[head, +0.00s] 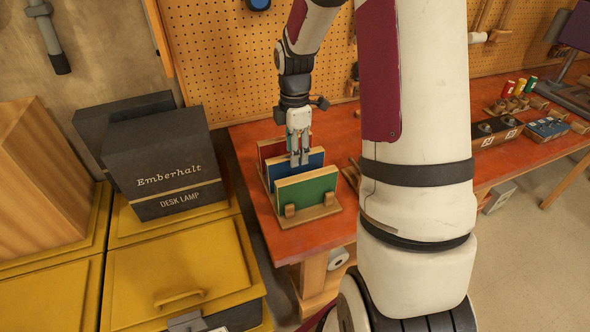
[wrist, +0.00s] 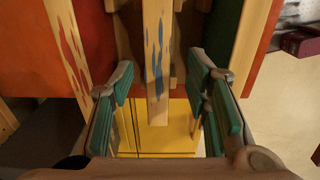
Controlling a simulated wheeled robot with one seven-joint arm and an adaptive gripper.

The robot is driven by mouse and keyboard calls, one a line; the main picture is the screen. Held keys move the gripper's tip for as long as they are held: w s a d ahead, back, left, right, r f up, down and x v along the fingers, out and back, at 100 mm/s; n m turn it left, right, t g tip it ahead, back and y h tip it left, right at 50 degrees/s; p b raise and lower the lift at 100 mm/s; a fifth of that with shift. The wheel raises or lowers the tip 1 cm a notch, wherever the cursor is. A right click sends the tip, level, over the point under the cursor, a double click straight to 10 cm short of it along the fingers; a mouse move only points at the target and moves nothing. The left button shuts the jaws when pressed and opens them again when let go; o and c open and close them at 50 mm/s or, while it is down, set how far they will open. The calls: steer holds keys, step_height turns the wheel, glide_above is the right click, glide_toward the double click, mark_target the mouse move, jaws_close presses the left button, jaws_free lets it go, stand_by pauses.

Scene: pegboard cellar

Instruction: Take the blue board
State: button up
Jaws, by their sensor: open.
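The blue board (head: 312,163) stands upright in a wooden rack (head: 318,212) on the orange-red bench, between a red board (head: 271,149) and a green board (head: 306,188). My gripper (head: 300,160) points down at the blue board's top edge, its fingers partly in front of it. In the wrist view the blue board's bare wood edge with blue smears (wrist: 158,50) lies between my two open green-padded fingers (wrist: 163,98), with a gap on each side. The red-smeared edge of the red board (wrist: 68,40) is left of the fingers.
A dark Emberhalt desk lamp box (head: 165,165) stands on yellow cabinets (head: 180,270) left of the bench (head: 305,245). A pegboard (head: 220,60) rises behind. Small cans (head: 519,86) and blocks lie at the bench's far right.

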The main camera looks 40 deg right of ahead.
mark_target(295, 170)
steer(key=shift+d+f+p, duration=0.2)
steer(key=shift+f+p, duration=0.25)
steer(key=shift+f, duration=2.8)
steer(key=shift+w, duration=0.1)
jaws_close()
